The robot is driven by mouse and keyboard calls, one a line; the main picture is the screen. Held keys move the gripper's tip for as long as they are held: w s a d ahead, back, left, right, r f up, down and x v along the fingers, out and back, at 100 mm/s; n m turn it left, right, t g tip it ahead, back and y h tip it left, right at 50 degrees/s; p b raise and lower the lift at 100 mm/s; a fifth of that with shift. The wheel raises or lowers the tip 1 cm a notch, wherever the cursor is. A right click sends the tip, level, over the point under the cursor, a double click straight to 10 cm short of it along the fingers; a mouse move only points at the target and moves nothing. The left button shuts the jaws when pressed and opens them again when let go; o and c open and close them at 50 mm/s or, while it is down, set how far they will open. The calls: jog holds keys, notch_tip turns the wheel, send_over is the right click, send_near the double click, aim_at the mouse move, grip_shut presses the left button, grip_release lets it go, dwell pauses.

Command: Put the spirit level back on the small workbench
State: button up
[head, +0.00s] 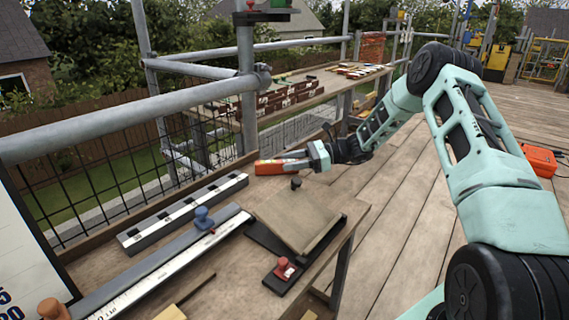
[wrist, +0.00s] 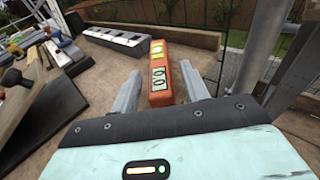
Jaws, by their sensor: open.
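The spirit level (head: 268,168) is a short orange bar at the back right corner of the small workbench (head: 350,222). In the wrist view the spirit level (wrist: 158,60) shows yellow and pale vial windows and points away from me. My gripper (wrist: 159,70) is open, with one finger on each side of the level's near end. Small gaps show between the fingers and the level. In the head view my gripper (head: 297,160) is at the level's right end. The level appears to rest on the bench top, though its underside is hidden.
A slotted black-and-white bar (head: 183,212) and a long ruler with a blue knob (head: 203,216) lie left on the bench. A tile (head: 297,212) sits on a dark jig beside a red-knobbed piece (head: 285,268). Scaffold tubes (head: 120,122) and mesh stand behind.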

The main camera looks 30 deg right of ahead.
jog(key=v, duration=0.9)
jog(key=shift+d, duration=0.25)
jog(key=shift+s+r, duration=0.1)
